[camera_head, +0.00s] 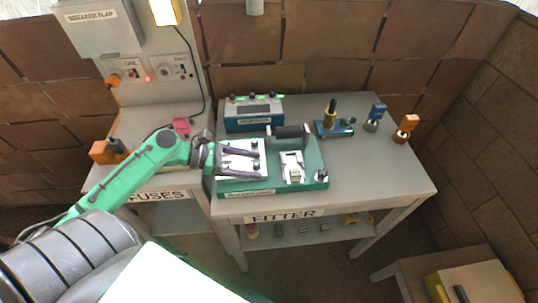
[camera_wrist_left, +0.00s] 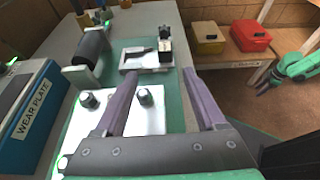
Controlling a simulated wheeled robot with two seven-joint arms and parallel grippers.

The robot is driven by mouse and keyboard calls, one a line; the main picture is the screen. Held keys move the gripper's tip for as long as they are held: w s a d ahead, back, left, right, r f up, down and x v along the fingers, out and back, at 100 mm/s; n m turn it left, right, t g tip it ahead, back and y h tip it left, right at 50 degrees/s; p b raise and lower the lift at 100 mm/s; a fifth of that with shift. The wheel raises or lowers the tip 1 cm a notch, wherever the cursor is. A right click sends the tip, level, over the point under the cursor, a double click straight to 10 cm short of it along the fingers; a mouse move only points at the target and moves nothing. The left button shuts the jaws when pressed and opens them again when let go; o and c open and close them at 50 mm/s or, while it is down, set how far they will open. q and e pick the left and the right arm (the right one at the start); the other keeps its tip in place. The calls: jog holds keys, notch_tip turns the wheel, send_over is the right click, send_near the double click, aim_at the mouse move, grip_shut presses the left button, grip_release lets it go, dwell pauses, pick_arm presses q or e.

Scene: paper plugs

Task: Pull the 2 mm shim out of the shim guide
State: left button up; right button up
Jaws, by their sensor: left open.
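My left gripper (camera_head: 262,160) is open above the white plate (camera_head: 230,168) on the left part of the green fixture (camera_head: 315,164). In the left wrist view its two fingers (camera_wrist_left: 160,76) are spread with nothing between them. The white fitting that looks like the shim guide (camera_head: 292,168) stands to the right of the gripper on the same fixture. In the left wrist view this fitting (camera_wrist_left: 128,67) lies beyond the fingertips, with a dark narrow piece and an upright block on it. I cannot clearly make out the 2 mm shim. A green arm with a gripper (camera_wrist_left: 264,88) shows at the right of the wrist view.
A dark roller (camera_head: 290,132) stands behind the guide, and a blue box (camera_head: 253,115) behind the plate. A blue tool stand (camera_head: 333,128) and small blue and orange-topped pieces stand right. The table's front right is clear. Yellow (camera_wrist_left: 208,38) and red (camera_wrist_left: 250,36) boxes sit on another table.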

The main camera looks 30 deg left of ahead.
aim_at(290, 173)
pick_arm(q)
jog(key=d, duration=0.2)
jog(key=w+d+f, duration=0.1)
jog(key=d, duration=0.1)
jog(key=w+d, duration=0.1)
jog(key=d, duration=0.1)
jog(key=shift+f+p, duration=0.35)
jog(key=shift+f, duration=0.05)
jog(key=x, duration=0.6)
jog(key=shift+w+f+p, duration=0.35)
jog(key=shift+w, duration=0.05)
jog(key=shift+d+f, duration=0.1)
jog(key=shift+d, duration=0.2)
grip_shut()
pick_arm(e)
jog(key=shift+s+r, duration=0.35)
jog(key=shift+s, duration=0.25)
jog(key=shift+s+r, duration=0.3)
jog(key=shift+s, duration=0.25)
